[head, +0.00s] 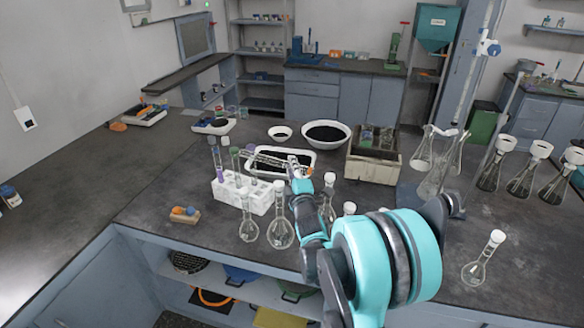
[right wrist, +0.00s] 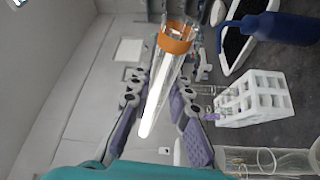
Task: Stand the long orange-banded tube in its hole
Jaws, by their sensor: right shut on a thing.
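The long clear tube with an orange band (right wrist: 158,95) lies between the two fingers of my right gripper (right wrist: 155,112), which is shut on it. In the head view the orange band (head: 307,172) shows beside the right gripper (head: 298,180), and the tube is tilted close to level, above the bench. The white rack with holes (head: 262,200) stands just left of and below the gripper, and it also shows in the right wrist view (right wrist: 232,107). Tubes with purple (head: 218,172) and green (head: 235,160) parts stand in the rack. The tube is apart from the rack. My left gripper is not in view.
Round flasks (head: 280,234) with white stoppers stand close in front of the rack. A white tray with dark contents (head: 314,158) and a white bowl (head: 347,131) lie behind. A beige box (head: 373,171) stands right. The bench left of the rack is mostly clear.

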